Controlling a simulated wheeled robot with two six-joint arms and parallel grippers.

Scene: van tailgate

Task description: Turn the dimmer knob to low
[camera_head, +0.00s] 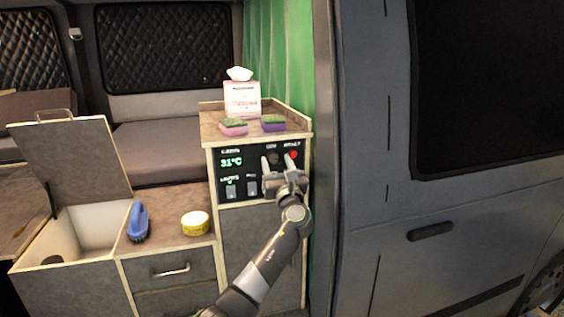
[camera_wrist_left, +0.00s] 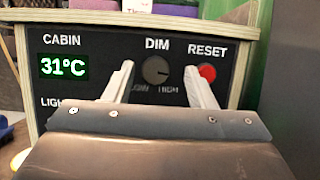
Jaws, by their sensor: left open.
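The dimmer knob (camera_wrist_left: 156,70) is a dark round dial under the word DIM on the black control panel (camera_head: 233,186). The LOW and HIGH labels sit below it at left and right. A small mark on the knob seems to point toward the right, but it is faint. My left gripper (camera_head: 277,162) is open and empty in front of the panel. In the left wrist view its two fingers stand on either side of the knob, apart from it. In the head view the gripper partly hides the knob. My right gripper is not in view.
A red reset button (camera_wrist_left: 207,73) is close to the right finger. Light switches (camera_head: 231,190) are below. Sponges (camera_head: 233,127) and a tissue box (camera_head: 242,99) stand on the cabinet top. A blue brush (camera_head: 138,221) and yellow tin (camera_head: 195,223) lie on the lower counter.

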